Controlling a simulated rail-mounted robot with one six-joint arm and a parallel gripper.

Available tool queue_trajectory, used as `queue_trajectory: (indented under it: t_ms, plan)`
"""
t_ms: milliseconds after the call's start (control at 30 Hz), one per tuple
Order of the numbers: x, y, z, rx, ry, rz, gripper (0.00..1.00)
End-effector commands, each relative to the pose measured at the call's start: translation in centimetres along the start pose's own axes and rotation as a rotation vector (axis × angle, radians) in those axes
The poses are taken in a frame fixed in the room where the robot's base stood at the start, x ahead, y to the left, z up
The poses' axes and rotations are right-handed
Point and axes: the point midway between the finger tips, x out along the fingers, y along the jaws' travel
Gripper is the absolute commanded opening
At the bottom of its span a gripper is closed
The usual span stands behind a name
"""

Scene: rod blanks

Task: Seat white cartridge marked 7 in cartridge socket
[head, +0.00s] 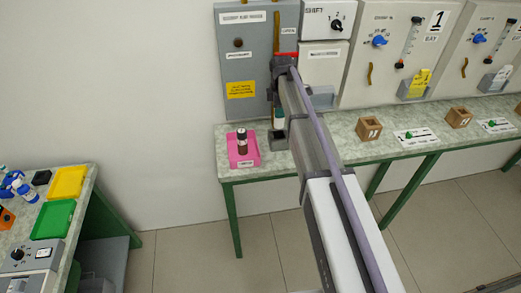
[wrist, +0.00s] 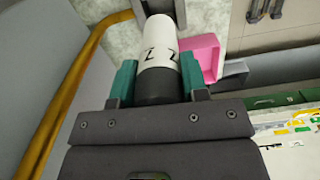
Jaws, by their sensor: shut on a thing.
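My gripper (wrist: 158,80) is shut on the white cartridge (wrist: 160,42), with a green finger on each side. The cartridge has a black end cap towards my gripper and dark marks on its white body; I cannot read them surely. Its far end meets a dark grey fixture (wrist: 152,8) at the top of the wrist view, probably the socket. In the head view my gripper (head: 279,113) is low over the bench in front of the left grey panel. A dark block (head: 277,140) stands just under the cartridge. I cannot tell whether the cartridge is inside it.
An amber pipe (wrist: 85,70) runs close on the left in the wrist view. A brown box (head: 368,129) stands to the right. Grey panels (head: 242,60) rise behind the bench.

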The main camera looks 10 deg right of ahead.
Motion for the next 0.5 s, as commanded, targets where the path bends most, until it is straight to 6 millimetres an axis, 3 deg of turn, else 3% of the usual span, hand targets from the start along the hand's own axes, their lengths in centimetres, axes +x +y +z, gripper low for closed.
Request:
queue_trajectory:
  t_ms: [33, 100, 333, 500]
  plan:
    - [3.8, -0.1, 0.0, 0.043, 0.000, 0.000, 0.15]
    - [5.7, -0.1, 0.0, 0.110, 0.000, 0.000, 0.15]
    - [6.4, -0.1, 0.0, 0.182, 0.000, 0.000, 0.15]
    - [9.0, -0.1, 0.0, 0.181, 0.000, 0.000, 0.15]
